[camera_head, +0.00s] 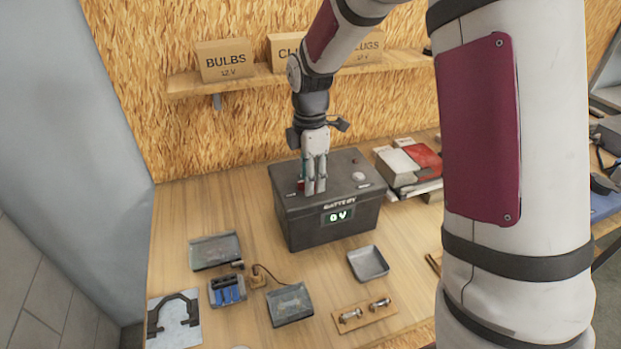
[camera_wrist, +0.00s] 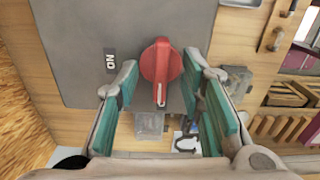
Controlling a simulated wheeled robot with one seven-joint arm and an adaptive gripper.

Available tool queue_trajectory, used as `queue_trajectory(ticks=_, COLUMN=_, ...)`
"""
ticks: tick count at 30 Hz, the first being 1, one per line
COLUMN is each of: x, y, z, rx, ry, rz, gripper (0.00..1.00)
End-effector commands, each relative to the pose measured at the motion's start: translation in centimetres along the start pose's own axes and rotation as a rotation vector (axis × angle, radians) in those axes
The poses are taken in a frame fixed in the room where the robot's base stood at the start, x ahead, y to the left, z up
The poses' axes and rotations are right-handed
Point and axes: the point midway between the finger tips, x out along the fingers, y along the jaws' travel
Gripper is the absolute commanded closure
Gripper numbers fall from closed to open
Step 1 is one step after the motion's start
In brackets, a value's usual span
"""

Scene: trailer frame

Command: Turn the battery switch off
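The dark grey battery box (camera_head: 330,225) stands on the wooden bench, its front display (camera_head: 338,216) reading "0 V". The red battery switch knob (camera_wrist: 161,62) is on its top face, with a white mark pointing to the bottom of the wrist view. An "ON" label (camera_wrist: 110,61) lies left of the knob; no "OFF" label shows. My gripper (camera_wrist: 163,88) is open, its teal-padded fingers apart on either side of the knob, with gaps visible on both sides. In the head view my gripper (camera_head: 314,188) points down at the box's top left and largely hides the knob.
A shelf (camera_head: 215,87) with cardboard boxes hangs on the wall behind. Metal trays (camera_head: 215,252), a blue fuse block (camera_head: 228,291) and a small wooden block (camera_head: 365,316) lie in front of the battery. Red and white boxes (camera_head: 410,160) stand right of it.

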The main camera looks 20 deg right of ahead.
Motion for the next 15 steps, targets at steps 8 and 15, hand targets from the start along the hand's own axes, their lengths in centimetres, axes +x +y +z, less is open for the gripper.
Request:
queue_trajectory(ticks=8, x=-1.2, y=-0.1, z=0.0, rx=0.001, ry=0.0, rz=0.0, gripper=0.65)
queue_trajectory(ticks=15, x=-3.0, y=-0.1, z=0.0, rx=0.002, ry=0.0, rz=-0.001, gripper=0.65)
